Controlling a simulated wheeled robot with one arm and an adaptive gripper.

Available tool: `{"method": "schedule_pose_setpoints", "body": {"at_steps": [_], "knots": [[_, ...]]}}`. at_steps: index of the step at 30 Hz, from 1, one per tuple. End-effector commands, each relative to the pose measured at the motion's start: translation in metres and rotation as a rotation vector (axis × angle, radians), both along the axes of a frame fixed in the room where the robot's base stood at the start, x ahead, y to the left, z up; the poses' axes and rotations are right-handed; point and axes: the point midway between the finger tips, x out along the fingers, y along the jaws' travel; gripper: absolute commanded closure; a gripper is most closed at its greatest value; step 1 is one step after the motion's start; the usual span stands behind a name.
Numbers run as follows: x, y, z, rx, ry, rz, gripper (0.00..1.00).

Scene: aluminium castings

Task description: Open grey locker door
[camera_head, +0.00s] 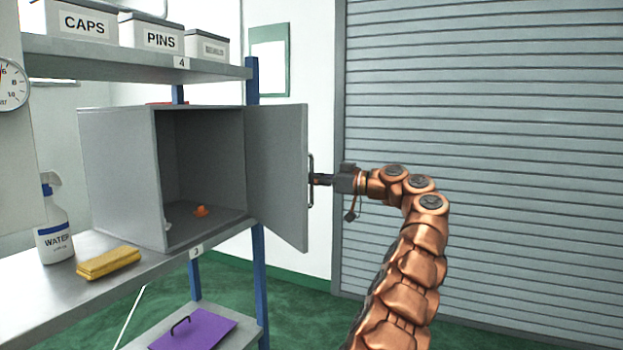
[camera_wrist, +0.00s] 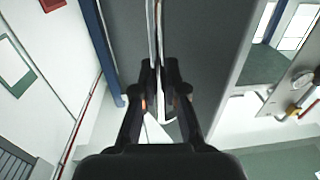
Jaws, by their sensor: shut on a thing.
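The grey locker (camera_head: 118,170) stands on the shelf at the left in the head view. Its door (camera_head: 277,175) is swung open to the right, and the inside shows. A small orange object (camera_head: 201,211) lies on the locker floor. My gripper (camera_head: 314,180) is at the dark handle (camera_head: 310,182) on the door's outer side and is shut on it. In the wrist view my gripper (camera_wrist: 160,95) has its two dark fingers close together at the door's handle, with the grey door (camera_wrist: 205,60) behind.
A spray bottle labelled WATER (camera_head: 55,228) and a yellow sponge-like block (camera_head: 109,262) stand on the shelf left of the locker. Labelled boxes (camera_head: 160,38) sit above. A purple panel (camera_head: 195,328) lies on the lower shelf. A grey roller shutter (camera_head: 500,130) fills the right.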

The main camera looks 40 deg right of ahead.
Motion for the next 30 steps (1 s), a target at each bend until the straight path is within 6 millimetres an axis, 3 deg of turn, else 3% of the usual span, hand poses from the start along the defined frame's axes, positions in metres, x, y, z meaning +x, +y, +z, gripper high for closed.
{"method": "schedule_pose_setpoints", "body": {"at_steps": [4, 5, 12, 23, 30], "knots": [[-0.001, -0.001, -0.001, 0.002, 0.001, -0.002, 1.00], [-0.001, -0.001, -0.001, 0.002, 0.001, -0.002, 0.88], [0.000, -0.001, 0.000, 0.001, 0.000, -0.001, 0.63], [-0.003, -0.002, 0.000, 0.001, 0.000, -0.001, 0.63], [-0.031, -0.020, 0.001, 0.002, -0.002, -0.007, 0.63]]}}
